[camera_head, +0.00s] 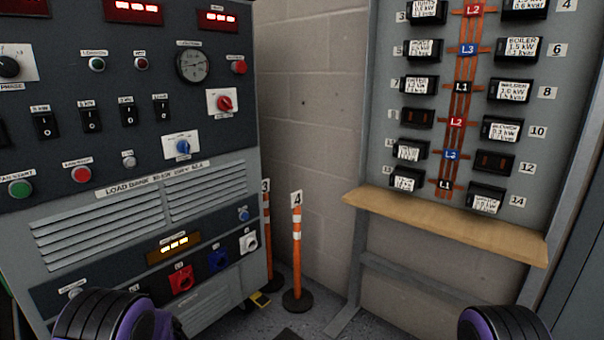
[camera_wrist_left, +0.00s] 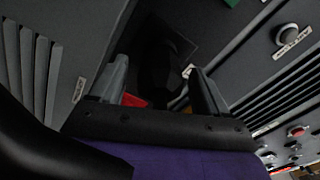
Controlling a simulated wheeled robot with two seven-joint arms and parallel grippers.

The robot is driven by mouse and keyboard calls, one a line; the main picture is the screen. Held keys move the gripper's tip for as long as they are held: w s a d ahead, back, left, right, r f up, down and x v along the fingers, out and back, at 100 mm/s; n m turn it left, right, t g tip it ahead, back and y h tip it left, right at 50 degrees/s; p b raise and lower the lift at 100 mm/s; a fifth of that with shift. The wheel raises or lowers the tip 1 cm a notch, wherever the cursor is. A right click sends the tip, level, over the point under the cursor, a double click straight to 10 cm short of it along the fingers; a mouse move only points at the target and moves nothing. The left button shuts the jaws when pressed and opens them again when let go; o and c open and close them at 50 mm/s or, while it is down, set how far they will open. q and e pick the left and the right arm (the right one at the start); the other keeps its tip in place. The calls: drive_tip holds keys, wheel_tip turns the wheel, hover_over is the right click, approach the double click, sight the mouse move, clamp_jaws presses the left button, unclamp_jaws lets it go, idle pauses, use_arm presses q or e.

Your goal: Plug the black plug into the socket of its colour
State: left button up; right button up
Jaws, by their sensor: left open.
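My left gripper (camera_wrist_left: 158,68) shows in the left wrist view with its two grey fingers spread apart. A very dark shape lies beyond the fingers; I cannot tell whether it is the black plug. A small red thing (camera_wrist_left: 133,100) shows beside the left finger. A black socket cannot be made out clearly; my left arm covers the panel's lower left. My right gripper is out of view.
The load bank (camera_head: 135,215) stands at left. Orange posts (camera_head: 297,255) stand in the corner. A wooden shelf (camera_head: 450,225) sticks out below the breaker board (camera_head: 540,90) at right. A small yellow thing (camera_head: 260,299) lies on the floor by the load bank.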

use_arm(q)
drive_tip(key=shift+s+d+r, duration=0.1)
drive_tip(key=shift+s+d, duration=0.05)
drive_tip(key=shift+s, duration=0.1)
drive_tip(key=p+v, duration=0.2)
drive_tip(key=v, duration=0.1)
drive_tip(key=shift+d, duration=0.15)
drive_tip(key=shift+s+d, duration=0.15)
drive_tip(key=shift+s, duration=0.05)
drive_tip(key=shift+f, duration=0.25)
drive_tip(key=p+v, duration=0.2)
drive_tip(key=v, duration=0.8)
drive_tip(key=shift+s+d+p, duration=0.2)
drive_tip(key=shift+d+p, duration=0.1)
drive_tip(key=shift+p, duration=0.05)
